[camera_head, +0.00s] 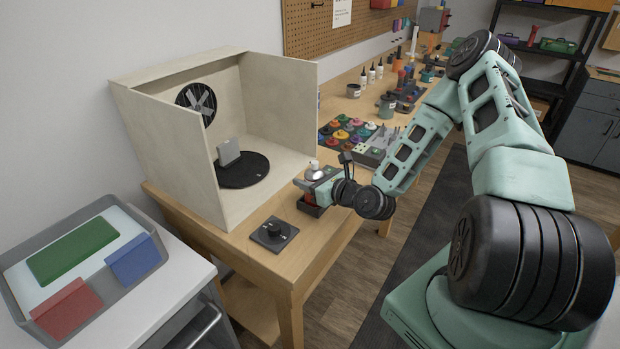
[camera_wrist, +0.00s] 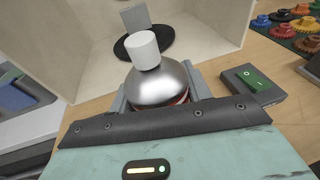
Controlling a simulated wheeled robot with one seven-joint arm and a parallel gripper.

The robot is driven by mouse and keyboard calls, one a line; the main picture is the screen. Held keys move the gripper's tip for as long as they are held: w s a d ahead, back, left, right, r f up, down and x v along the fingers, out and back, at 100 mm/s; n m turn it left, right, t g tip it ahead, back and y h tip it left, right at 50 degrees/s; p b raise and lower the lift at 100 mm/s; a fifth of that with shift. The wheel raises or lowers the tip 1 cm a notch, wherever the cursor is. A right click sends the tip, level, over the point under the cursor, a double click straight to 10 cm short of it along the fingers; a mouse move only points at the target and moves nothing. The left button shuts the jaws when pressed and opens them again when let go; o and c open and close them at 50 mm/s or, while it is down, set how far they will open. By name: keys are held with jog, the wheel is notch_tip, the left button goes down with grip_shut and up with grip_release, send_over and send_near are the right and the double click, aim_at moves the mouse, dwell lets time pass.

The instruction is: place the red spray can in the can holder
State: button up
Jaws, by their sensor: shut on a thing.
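The red spray can, with a silver dome (camera_wrist: 163,84) and white nozzle (camera_wrist: 142,48), stands roughly upright between my gripper's fingers (camera_wrist: 160,92). In the head view its silver and white top (camera_head: 314,165) shows above my gripper (camera_head: 318,182), which is shut on it near the bench's front edge. A little red shows below the gripper. The can holder appears to be the black, box-like piece (camera_head: 313,210) directly under the gripper. My gripper hides most of the can's body and the holder. I cannot tell whether the can's base touches the holder's floor.
An open-fronted booth (camera_head: 284,100) with a black turntable (camera_head: 252,172) and grey panel stands behind. A green-switch box (camera_wrist: 252,84) lies close by.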

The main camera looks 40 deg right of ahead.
jog(key=shift+f, duration=0.15)
jog(key=o, duration=1.1)
